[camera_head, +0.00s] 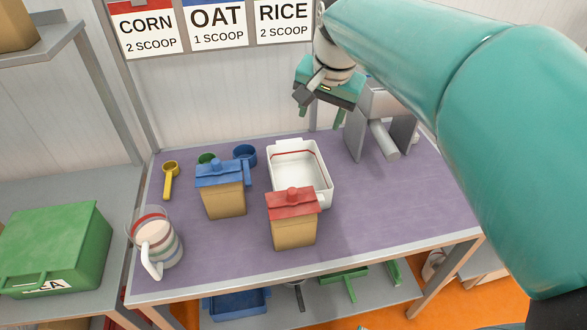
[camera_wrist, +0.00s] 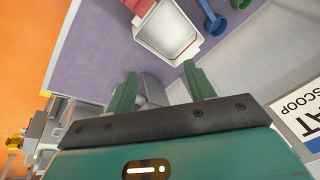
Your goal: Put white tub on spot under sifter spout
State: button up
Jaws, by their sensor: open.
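The white tub (camera_head: 325,190) stands upright on the purple bench top, behind the red-lidded box; a red line runs around its inside. It also shows in the wrist view (camera_wrist: 160,42) at the top, beyond my fingertips. The grey metal sifter (camera_head: 368,110) stands to the right of the tub, with a cylindrical spout (camera_head: 384,141) angled down to the front. No marked spot shows under the spout. My gripper (camera_head: 320,112) is open and empty, above the bench near the back wall, between tub and sifter; its fingers (camera_wrist: 163,84) are apart in the wrist view.
A red-lidded box (camera_head: 294,224) stands close in front of the tub, and a blue-lidded box (camera_head: 222,195) to its left. Blue (camera_head: 245,155) and yellow (camera_head: 170,178) scoops lie behind. A striped jug (camera_head: 157,248) is front left. The bench's right front (camera_head: 400,215) is clear.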

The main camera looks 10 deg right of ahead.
jog(key=w+m+g, duration=0.1)
jog(key=w+m, duration=0.2)
jog(key=w, duration=0.7)
jog(key=m+g, duration=0.3)
jog(key=m, duration=0.5)
send_over(289, 141)
notch_tip(289, 141, down, 14)
notch_tip(289, 141, down, 13)
jog(key=shift+s+d+f, duration=0.1)
jog(key=shift+s, duration=0.05)
jog(key=shift+c, duration=0.2)
grip_shut()
